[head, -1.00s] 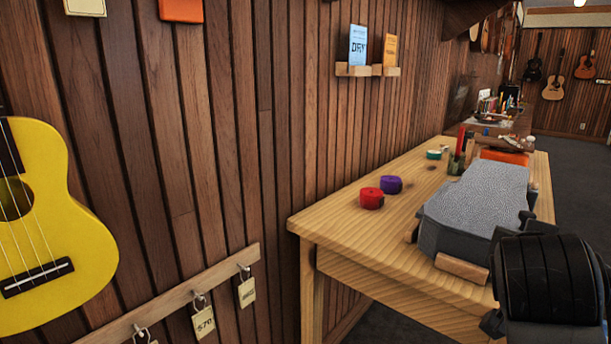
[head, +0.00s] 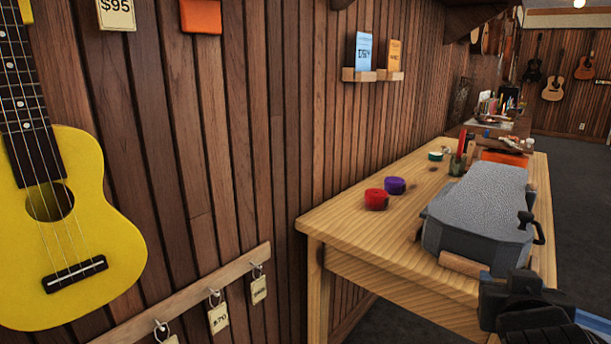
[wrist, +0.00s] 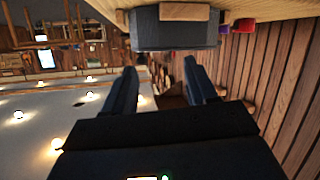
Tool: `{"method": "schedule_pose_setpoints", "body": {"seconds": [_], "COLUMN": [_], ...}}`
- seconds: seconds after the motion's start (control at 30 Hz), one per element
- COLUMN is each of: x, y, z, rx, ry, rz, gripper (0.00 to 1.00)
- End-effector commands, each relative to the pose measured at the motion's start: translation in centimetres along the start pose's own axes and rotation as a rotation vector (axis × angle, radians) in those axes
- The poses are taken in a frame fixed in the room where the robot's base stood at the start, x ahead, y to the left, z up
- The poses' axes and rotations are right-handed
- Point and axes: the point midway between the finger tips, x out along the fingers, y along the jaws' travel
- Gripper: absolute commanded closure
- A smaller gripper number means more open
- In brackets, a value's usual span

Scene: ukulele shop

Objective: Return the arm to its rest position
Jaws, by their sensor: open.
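My gripper (wrist: 160,92) shows in the wrist view with its two dark fingers spread apart and nothing between them. That view is upside down, with the table at the top and the ceiling lights at the bottom. In the head view, part of my dark arm shows at the lower right, in front of the table's near end. The fingers cannot be made out there.
A wooden table (head: 375,238) holds a grey case (head: 480,205), a red roll (head: 376,199), a purple roll (head: 395,186) and an orange item (head: 504,158). A yellow ukulele (head: 95,220) hangs at left, above a tag rail (head: 190,298). Floor (head: 575,190) shows at right.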

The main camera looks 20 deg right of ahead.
Motion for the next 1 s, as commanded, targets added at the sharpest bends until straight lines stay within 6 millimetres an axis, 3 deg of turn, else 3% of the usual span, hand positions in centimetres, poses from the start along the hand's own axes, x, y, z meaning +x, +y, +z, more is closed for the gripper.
{"method": "schedule_pose_setpoints", "body": {"seconds": [0.27, 0.47, 0.73, 1.0], "x": [-3.9, -8.7, -17.0, -25.9], "y": [-1.2, -1.5, -0.2, 3.0], "z": [5.4, 9.5, 13.4, 14.3], "rx": [-0.183, -0.258, -0.262, -0.18], "ry": [0.047, 0.072, 0.089, 0.094], "rz": [-0.214, -0.393, -0.598, -0.723], "gripper": [0.43, 0.43, 0.43, 0.43]}}
